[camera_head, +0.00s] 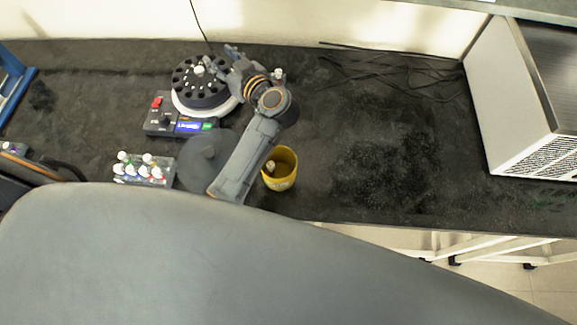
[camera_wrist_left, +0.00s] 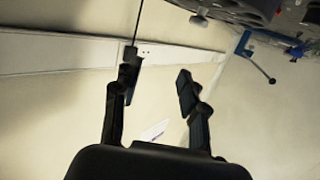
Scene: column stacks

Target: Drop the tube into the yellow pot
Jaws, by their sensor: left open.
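The yellow pot (camera_head: 287,181) stands on the dark bench, just right of my left arm. A small pale-capped thing, which looks like a tube (camera_head: 270,166), shows inside the pot by its left wall. My left gripper (camera_head: 226,58) is at the round black rotor of a mixer, well behind the pot. In the left wrist view its two fingers (camera_wrist_left: 158,76) are apart with nothing between them. A white cap (camera_head: 198,70) sits at the middle of the rotor. Another pale cap (camera_head: 278,74) shows just right of my wrist. My right gripper is not in view.
The mixer's control box (camera_head: 162,125) stands in front of the rotor (camera_head: 203,92). A rack of capped tubes (camera_head: 145,170) is at the left front. A grey box-shaped machine (camera_head: 520,100) stands at the right. Loose cables (camera_head: 410,75) lie at the back; the bench right of the pot is clear.

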